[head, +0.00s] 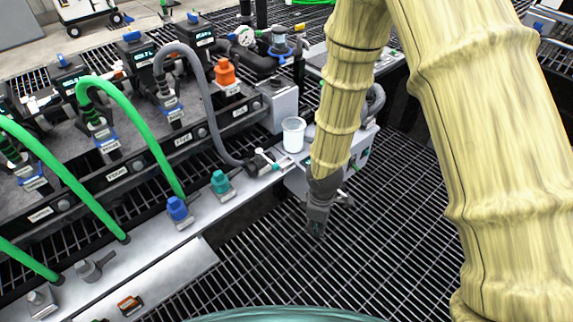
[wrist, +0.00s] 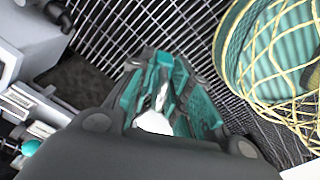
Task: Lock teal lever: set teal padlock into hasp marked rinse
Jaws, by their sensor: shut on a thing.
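My gripper (head: 317,232) hangs over the dark floor grating, right of the bench. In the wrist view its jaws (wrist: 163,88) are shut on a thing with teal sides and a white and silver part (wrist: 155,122). It looks like the teal padlock, but the jaws hide much of it. In the head view the held thing is hardly visible. A white handle with a teal part (head: 272,160) sits at the right end of the bench's front ledge, left of my gripper and apart from it. I cannot read which hasp is marked rinse.
A teal cap (head: 219,182) and a blue cap (head: 178,208) stand on the ledge. Green hoses (head: 140,130) and a grey hose (head: 205,90) arch over the bench. A white cup (head: 293,134) stands left of my arm. An orange block (head: 130,305) sits on the lower panel. Grating around my gripper is clear.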

